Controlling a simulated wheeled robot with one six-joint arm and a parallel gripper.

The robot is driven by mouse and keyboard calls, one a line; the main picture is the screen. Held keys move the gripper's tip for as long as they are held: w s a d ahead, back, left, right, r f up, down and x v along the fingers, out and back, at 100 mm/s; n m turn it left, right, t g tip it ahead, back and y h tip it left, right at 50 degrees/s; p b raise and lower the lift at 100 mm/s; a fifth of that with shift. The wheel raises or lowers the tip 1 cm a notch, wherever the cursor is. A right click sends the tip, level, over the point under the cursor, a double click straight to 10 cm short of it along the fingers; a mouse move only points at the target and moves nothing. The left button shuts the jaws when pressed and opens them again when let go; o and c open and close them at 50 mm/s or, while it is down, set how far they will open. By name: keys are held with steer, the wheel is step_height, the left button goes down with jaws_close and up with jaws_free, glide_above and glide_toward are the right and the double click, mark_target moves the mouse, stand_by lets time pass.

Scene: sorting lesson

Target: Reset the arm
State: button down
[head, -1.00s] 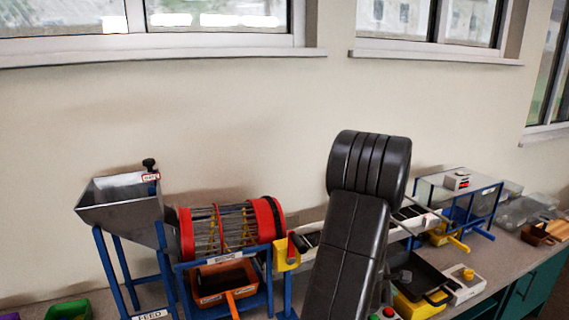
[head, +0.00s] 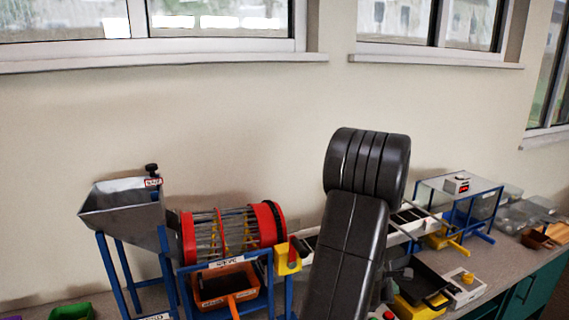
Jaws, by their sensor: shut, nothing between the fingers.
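My own dark arm (head: 350,240) rises from the bottom edge in the head view, with its thick rounded elbow (head: 367,165) at the top, in front of the bench. No held object shows.
A steel hopper (head: 125,208) on a blue stand and a red-ended sieve drum (head: 222,232) stand left of my arm. An orange tray (head: 225,285) sits under the drum. A conveyor (head: 412,222), a dark pan (head: 420,283) and a clear-topped blue frame (head: 460,200) are at right.

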steer(key=b, duration=0.3)
glide_above(386, 316)
step_height(386, 316, down, 5)
steer(key=shift+d+r, duration=0.1)
steer(key=shift+w+r+b, duration=0.1)
steer(key=shift+r+b, duration=0.1)
steer(key=shift+b, duration=0.8)
step_height(386, 316, up, 3)
steer(key=shift+f+p, duration=0.2)
steer(key=shift+p, duration=0.55)
step_height(386, 316, down, 2)
steer(key=shift+f+b, duration=0.2)
steer(key=shift+b, duration=0.75)
steer(key=shift+r+p, duration=0.25)
steer(key=shift+p, duration=0.3)
steer(key=shift+r+p, duration=0.15)
steer(key=shift+p, duration=0.85)
steer(key=shift+p, duration=0.85)
